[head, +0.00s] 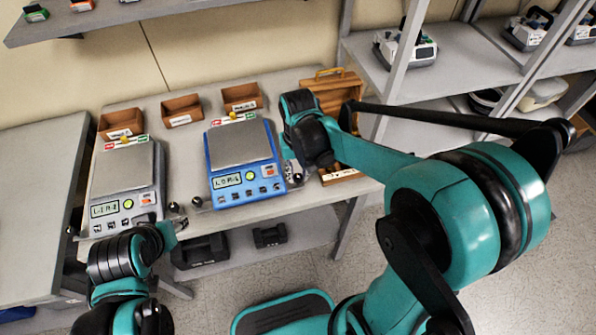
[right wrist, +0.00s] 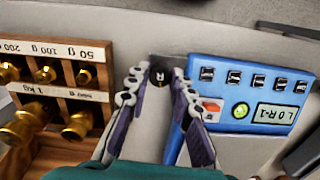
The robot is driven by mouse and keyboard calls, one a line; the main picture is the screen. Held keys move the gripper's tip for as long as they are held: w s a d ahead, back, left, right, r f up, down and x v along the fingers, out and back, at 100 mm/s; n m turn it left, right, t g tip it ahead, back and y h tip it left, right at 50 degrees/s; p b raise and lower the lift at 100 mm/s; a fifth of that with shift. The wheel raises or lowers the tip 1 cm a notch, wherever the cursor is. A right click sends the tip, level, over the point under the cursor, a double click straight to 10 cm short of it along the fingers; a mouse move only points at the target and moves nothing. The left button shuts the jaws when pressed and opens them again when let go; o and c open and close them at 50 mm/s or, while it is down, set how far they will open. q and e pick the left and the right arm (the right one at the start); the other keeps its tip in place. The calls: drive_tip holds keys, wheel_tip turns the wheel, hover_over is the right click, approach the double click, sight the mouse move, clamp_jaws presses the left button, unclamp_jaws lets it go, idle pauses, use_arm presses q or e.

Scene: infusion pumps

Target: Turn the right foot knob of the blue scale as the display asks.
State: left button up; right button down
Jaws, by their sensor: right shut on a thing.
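The blue scale (head: 240,145) stands on the bench in the middle of the head view. Its display (head: 227,180) seems to read "L 0 R-1", clearer in the right wrist view (right wrist: 277,115). The right foot knob (right wrist: 158,76) is black, marked "R", and sits beside the scale's front corner. My right gripper (right wrist: 158,84) has its fingers on both sides of this knob, shut on it. In the head view my right gripper (head: 291,171) is partly hidden by its own wrist. My left gripper (head: 181,224) hangs near the bench's front edge, by the white scale; its opening is unclear.
A white scale (head: 123,170) stands left of the blue one. Brown bins (head: 183,109) line the back. A wooden weight case (right wrist: 97,50) with brass weights stands close beside my right gripper. Dark knobs (head: 196,202) sit between the scales.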

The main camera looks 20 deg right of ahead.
sight(298, 176)
drive_tip(key=n+p, duration=0.1)
drive_tip(key=n, duration=0.3)
drive_tip(key=shift+n, duration=1.5)
drive_tip(key=c, duration=1.3)
unclamp_jaws()
drive_tip(key=shift+r, duration=0.1)
wheel_tip(298, 176, up, 12)
drive_tip(key=shift+f, duration=0.1)
